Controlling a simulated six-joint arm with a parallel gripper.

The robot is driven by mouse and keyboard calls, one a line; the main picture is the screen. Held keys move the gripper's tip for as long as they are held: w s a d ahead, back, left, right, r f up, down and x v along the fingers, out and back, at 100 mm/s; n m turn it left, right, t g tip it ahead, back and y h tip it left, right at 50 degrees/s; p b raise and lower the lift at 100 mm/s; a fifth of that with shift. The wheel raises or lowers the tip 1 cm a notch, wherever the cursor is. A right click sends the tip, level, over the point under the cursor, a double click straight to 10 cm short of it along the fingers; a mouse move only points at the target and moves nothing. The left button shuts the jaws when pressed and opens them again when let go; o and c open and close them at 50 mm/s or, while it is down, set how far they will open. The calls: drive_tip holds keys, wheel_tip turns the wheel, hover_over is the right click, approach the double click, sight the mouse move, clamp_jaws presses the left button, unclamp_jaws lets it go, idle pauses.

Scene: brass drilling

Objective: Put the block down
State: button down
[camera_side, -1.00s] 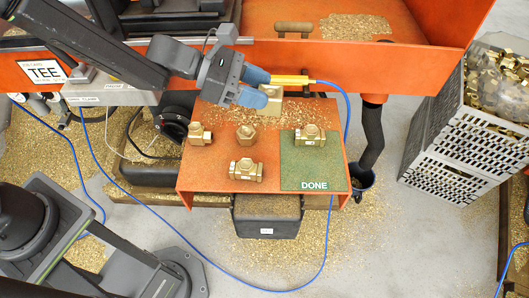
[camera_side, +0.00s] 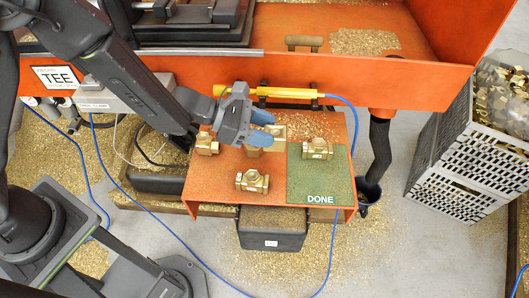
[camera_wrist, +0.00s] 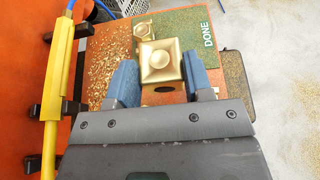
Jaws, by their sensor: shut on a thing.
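My gripper (camera_side: 262,128) has blue fingers and is shut on a square brass block (camera_side: 278,131). In the wrist view the block (camera_wrist: 161,62) sits between the fingertips, with a rounded top face and a dark hole in its near side. It is over the back part of the orange tray (camera_side: 222,182), left of the green DONE mat (camera_side: 301,178). Whether its underside touches the tray cannot be told. A brass fitting (camera_side: 317,149) sits on the mat; one also shows beyond the block in the wrist view (camera_wrist: 143,28).
A yellow tool (camera_side: 272,93) with a blue hose lies in clips behind. Free room is on the mat's front and the tray's front left.

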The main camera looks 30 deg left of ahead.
wheel_tip(320, 180, down, 9)
drive_tip(key=shift+r, duration=0.2)
drive_tip(key=shift+f, duration=0.15)
idle(0.3)
drive_tip(key=c, duration=0.5)
unclamp_jaws()
drive_tip(key=shift+f, duration=0.1)
